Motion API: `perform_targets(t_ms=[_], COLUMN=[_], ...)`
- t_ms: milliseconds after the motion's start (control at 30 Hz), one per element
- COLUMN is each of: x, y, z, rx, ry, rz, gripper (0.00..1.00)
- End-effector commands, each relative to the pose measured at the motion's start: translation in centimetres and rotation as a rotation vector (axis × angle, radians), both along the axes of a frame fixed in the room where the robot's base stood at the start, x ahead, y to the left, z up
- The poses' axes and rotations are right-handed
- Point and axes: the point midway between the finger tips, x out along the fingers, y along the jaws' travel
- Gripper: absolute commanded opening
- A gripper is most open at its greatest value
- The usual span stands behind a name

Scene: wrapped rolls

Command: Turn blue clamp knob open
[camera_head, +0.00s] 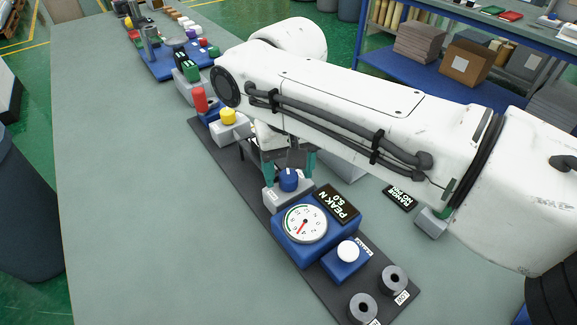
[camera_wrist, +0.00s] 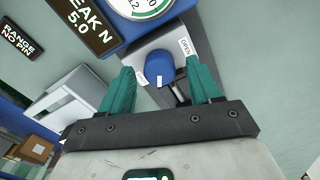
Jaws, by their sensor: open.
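The blue clamp knob (camera_head: 289,179) sits on a grey block on the dark base strip, beside the gauge. In the wrist view the knob (camera_wrist: 160,68) shows a white mark on its near side. A label reading OPEN (camera_wrist: 185,46) is to its right on the grey block. My gripper (camera_wrist: 160,90) is open, with one teal finger on each side of the knob. The right finger is close to the knob; I cannot tell whether it touches. In the head view my gripper (camera_head: 290,168) is just behind the knob, partly hidden by my arm.
A blue gauge box with a round white dial (camera_head: 306,224) and a PEAK N 5.0 display (camera_head: 337,203) stand close by. A white button (camera_head: 348,250) and grey cylinders (camera_head: 393,278) are at the front. A yellow knob (camera_head: 228,116) is behind. The table's left side (camera_head: 130,220) is clear.

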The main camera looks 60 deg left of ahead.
Motion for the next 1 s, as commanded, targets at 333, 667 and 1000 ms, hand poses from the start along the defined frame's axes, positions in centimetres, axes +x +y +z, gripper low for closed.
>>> perform_targets(t_ms=[333, 667, 1000], x=[0.01, -0.01, -0.07], y=[-0.01, -0.01, -0.04], z=[0.03, 0.04, 0.28], rx=[0.0, 0.0, -0.001], ry=[0.0, 0.0, 0.004], rz=[0.0, 0.0, 0.072], gripper=[0.34, 0.07, 0.07])
